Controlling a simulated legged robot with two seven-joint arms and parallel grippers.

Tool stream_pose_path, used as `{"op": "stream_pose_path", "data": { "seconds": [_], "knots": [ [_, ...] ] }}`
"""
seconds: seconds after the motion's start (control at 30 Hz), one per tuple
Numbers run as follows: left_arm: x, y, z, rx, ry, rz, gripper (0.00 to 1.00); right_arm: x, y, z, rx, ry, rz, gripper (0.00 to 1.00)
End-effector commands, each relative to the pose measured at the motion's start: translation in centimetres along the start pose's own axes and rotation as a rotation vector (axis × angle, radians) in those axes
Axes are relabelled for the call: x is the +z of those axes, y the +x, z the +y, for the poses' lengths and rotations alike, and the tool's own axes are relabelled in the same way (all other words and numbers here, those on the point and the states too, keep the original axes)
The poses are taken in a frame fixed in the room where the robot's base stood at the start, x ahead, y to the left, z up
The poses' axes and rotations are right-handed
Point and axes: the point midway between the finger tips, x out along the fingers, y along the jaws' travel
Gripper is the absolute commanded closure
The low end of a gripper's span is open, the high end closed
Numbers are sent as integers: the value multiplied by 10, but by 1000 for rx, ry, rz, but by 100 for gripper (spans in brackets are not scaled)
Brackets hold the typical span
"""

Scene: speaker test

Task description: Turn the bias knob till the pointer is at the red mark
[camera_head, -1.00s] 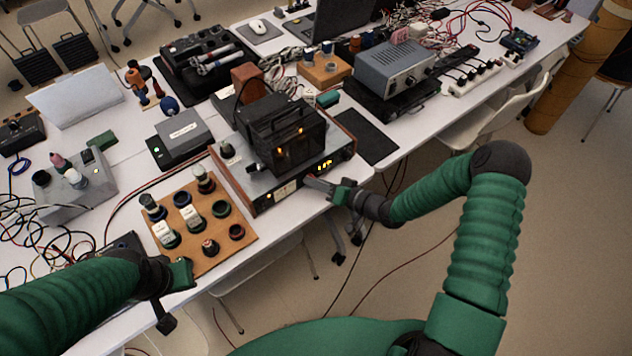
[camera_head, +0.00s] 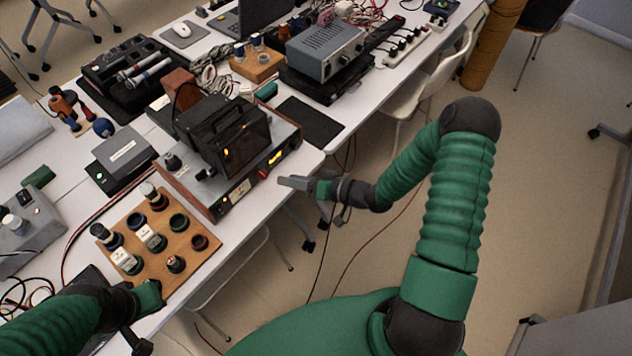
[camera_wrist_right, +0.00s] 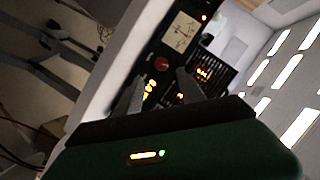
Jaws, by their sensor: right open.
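The amplifier (camera_head: 172,185) with wooden sides stands at the table's front edge. Its front panel has a red knob (camera_head: 263,174), which also shows in the right wrist view (camera_wrist_right: 162,64); I cannot read a bias label. Beside it is a pale meter (camera_wrist_right: 181,33) with a thin needle; a red mark is too small to make out. My right gripper (camera_head: 291,183) is open and empty, in front of the panel, apart from the knob. In the wrist view the knob lies beyond its fingertips (camera_wrist_right: 158,84). My left gripper (camera_head: 147,318) is beside the wooden board, its jaws unclear.
A wooden board (camera_head: 190,262) with several tubes and sockets lies left of the amplifier. A black cage (camera_head: 225,135) with glowing parts sits on top of it. A black mat (camera_head: 310,122) and a grey instrument (camera_head: 325,50) lie beyond. The floor before the panel is open.

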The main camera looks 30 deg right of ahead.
Motion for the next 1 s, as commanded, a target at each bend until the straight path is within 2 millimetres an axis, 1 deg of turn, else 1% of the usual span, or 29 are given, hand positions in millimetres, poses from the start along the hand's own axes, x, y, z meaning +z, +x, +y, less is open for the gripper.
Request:
{"op": "stream_pose_path", "data": {
  "seconds": [0.03,0.1,0.2,0.3,0.4,0.5,0.87,0.93,1.0],
  "knots": [
    [0,-2,0,0,0,0,100,-2,-16,0,4,1,3,54],
    [-1,-3,0,0,0,0,100,-2,-36,1,4,0,3,54],
    [-1,-4,0,0,0,0,100,-2,-61,1,3,1,3,54],
    [-1,-5,0,0,0,0,100,-2,-79,2,2,0,3,54],
    [-1,-6,0,0,0,0,100,-1,-88,1,0,1,1,54],
    [-1,-6,0,0,0,0,100,-1,-92,1,-1,2,1,54],
    [-1,-5,0,0,0,0,100,-1,-91,2,-1,1,1,54],
    [-1,-6,0,0,0,0,100,-2,-89,3,20,-14,-12,54],
    [-2,-9,0,0,0,0,100,-5,-83,9,102,-69,-62,54]
  ]
}}
